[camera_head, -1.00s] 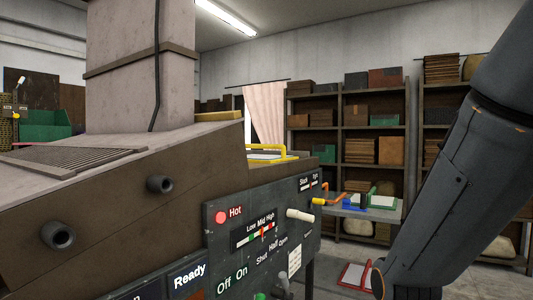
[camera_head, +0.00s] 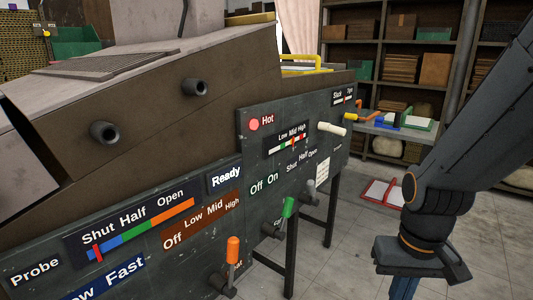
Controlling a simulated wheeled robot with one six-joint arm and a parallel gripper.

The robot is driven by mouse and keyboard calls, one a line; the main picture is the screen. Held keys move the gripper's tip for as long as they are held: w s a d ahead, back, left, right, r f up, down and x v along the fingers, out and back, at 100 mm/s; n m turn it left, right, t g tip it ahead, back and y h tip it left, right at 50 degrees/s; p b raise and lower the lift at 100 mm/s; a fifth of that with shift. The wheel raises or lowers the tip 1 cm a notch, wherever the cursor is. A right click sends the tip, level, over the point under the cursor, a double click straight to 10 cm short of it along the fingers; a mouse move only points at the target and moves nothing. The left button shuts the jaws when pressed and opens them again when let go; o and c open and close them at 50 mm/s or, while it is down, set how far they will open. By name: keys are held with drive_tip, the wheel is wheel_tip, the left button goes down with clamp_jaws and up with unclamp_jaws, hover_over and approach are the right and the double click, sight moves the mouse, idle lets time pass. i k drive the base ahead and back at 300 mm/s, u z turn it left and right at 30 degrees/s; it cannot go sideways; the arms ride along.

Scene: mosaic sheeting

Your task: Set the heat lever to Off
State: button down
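An orange-handled lever (camera_head: 233,250) stands about upright low on the dark front panel (camera_head: 292,220). It is just below the High end of a brown scale (camera_head: 202,222) marked Off, Low, Mid, High, which fits heat. The lever's base sits on a dark bracket, and a small label behind it is mostly hidden. My arm comes down at the right, and its wrist (camera_head: 428,245) is well right of the lever and apart from the panel. My gripper's fingertips are below the bottom edge of the picture.
A green-handled lever (camera_head: 288,207), a grey one (camera_head: 309,190) and a cream handle (camera_head: 331,129) stick out to the right of the orange lever. The red Hot lamp (camera_head: 254,124) looks lit. A red-framed board (camera_head: 384,194) lies on the floor. Open floor separates my arm from the panel.

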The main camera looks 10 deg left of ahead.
sight(229, 291)
drive_tip(key=k, duration=0.5)
drive_tip(key=u, duration=0.75)
drive_tip(key=i, duration=0.45)
drive_tip(key=u, duration=0.25)
drive_tip(key=k, duration=0.5)
drive_tip(key=u, duration=0.6)
drive_tip(key=i, duration=0.6)
drive_tip(key=z, duration=0.8)
